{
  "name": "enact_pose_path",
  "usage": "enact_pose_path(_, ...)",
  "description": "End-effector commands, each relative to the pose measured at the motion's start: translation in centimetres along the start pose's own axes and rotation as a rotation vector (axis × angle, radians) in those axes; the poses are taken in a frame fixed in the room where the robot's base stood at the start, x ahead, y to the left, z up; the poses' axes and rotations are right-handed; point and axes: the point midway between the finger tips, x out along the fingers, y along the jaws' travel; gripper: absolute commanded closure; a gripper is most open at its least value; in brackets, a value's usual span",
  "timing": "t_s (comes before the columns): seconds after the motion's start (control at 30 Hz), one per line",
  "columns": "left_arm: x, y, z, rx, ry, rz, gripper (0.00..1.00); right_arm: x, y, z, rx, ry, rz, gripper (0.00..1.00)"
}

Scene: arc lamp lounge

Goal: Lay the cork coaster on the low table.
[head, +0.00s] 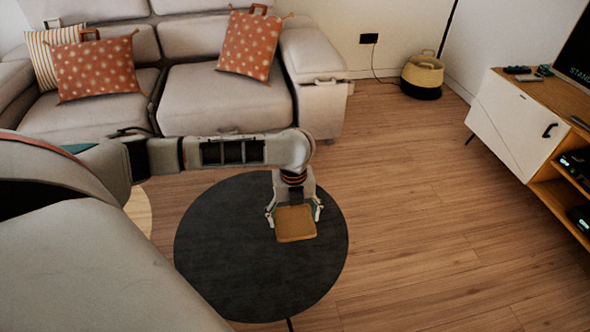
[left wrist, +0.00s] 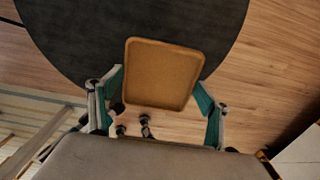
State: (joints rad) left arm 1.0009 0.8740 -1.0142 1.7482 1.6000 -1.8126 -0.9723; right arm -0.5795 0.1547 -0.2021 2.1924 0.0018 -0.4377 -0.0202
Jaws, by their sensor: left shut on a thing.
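The cork coaster (head: 296,224) is a tan square with rounded corners and a raised rim. My left gripper (head: 294,211) is shut on it, with one finger at each side. In the left wrist view the coaster (left wrist: 163,74) sits between the teal finger pads of the left gripper (left wrist: 160,95). The low table (head: 225,250) is a dark round top. In the head view the coaster appears over its right part, apparently held above it; the gap is hard to judge. The table (left wrist: 85,35) also shows behind the coaster in the left wrist view. My right gripper is not in view.
The visible tabletop (head: 250,290) is bare. A pale round surface (head: 138,208) shows at its left, partly hidden by my arm. A grey sofa (head: 225,100) stands behind the table. A media cabinet (head: 515,125) is at the right, with open wooden floor between.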

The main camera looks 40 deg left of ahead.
Motion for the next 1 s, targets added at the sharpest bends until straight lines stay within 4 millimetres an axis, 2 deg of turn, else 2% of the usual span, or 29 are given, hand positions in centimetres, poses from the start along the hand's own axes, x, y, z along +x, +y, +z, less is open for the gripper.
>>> enact_pose_path(0.03,2.8,0.4,-0.5,0.000,0.016,0.015,0.44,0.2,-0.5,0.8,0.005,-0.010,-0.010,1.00)
enact_pose_path(0.07,3.5,0.5,-0.5,0.000,0.015,0.016,0.44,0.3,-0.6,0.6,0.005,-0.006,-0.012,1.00)
enact_pose_path(0.13,5.2,0.5,-0.5,-0.001,0.016,0.016,0.44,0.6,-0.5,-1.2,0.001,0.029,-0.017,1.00)
enact_pose_path(0.3,9.2,0.6,-0.5,-0.002,0.015,0.016,0.44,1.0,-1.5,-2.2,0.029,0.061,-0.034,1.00)
enact_pose_path(0.4,11.0,0.5,-0.5,-0.002,0.012,0.014,0.44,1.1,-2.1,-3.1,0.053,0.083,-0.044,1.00)
enact_pose_path(0.7,12.6,0.1,-0.1,-0.001,0.003,0.003,0.44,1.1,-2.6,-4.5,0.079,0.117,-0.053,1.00)
enact_pose_path(0.9,15.8,0.4,-0.5,-0.002,0.010,0.010,0.44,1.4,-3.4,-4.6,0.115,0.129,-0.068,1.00)
enact_pose_path(1.0,16.6,0.4,-0.3,-0.001,0.007,0.008,0.44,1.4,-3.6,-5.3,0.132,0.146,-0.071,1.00)
